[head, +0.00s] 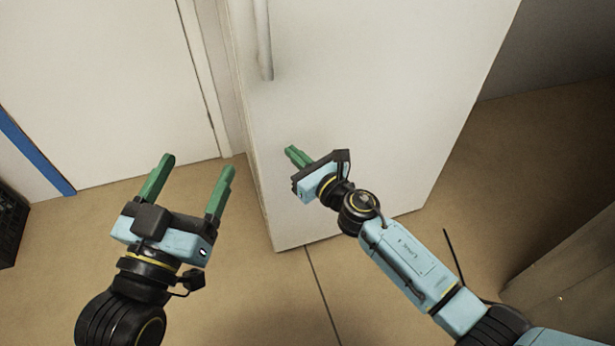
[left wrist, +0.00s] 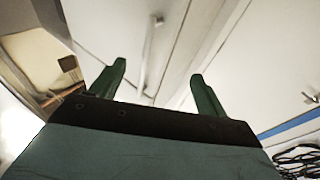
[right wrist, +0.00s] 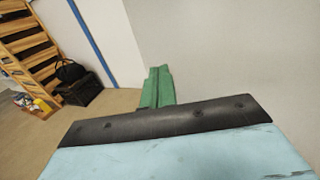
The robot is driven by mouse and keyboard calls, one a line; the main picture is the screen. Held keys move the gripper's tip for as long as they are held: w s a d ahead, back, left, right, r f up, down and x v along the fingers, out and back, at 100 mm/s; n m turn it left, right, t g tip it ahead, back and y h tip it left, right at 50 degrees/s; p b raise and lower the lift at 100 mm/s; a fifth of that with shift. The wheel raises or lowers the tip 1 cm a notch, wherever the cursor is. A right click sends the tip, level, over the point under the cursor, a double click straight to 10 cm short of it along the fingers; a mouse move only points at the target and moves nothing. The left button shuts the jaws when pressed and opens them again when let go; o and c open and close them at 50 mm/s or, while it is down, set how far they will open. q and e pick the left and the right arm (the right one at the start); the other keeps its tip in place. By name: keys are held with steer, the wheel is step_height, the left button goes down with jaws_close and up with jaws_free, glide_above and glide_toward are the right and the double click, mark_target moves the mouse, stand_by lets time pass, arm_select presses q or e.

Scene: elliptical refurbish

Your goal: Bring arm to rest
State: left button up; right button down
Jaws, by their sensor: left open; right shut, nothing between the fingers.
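My left gripper (head: 195,185) is open and empty at the lower left of the head view, its two green fingers pointing up and spread wide. The fingers also show apart in the left wrist view (left wrist: 155,88). My right gripper (head: 292,154) is shut with nothing between its fingers, in front of the lower part of a white door panel. In the right wrist view its green fingers (right wrist: 157,87) lie together. I cannot tell whether they touch the panel.
The white panel (head: 370,110) has a vertical handle (head: 264,45) near its left edge. A black crate (head: 10,225) stands at the far left, and a wooden shelf (right wrist: 28,45) shows in the right wrist view. A wooden surface (head: 570,260) is at lower right. Brown floor is open between.

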arm_select(q)
step_height(320, 180, down, 7)
steer(key=a+g+y+p, duration=0.1)
steer(key=g, duration=0.3)
steer(key=shift+s+y, duration=0.2)
steer(key=shift+y, duration=0.2)
arm_select(e)
steer(key=s+d, duration=0.2)
steer(key=s, duration=0.5)
steer(key=shift+s, duration=0.35)
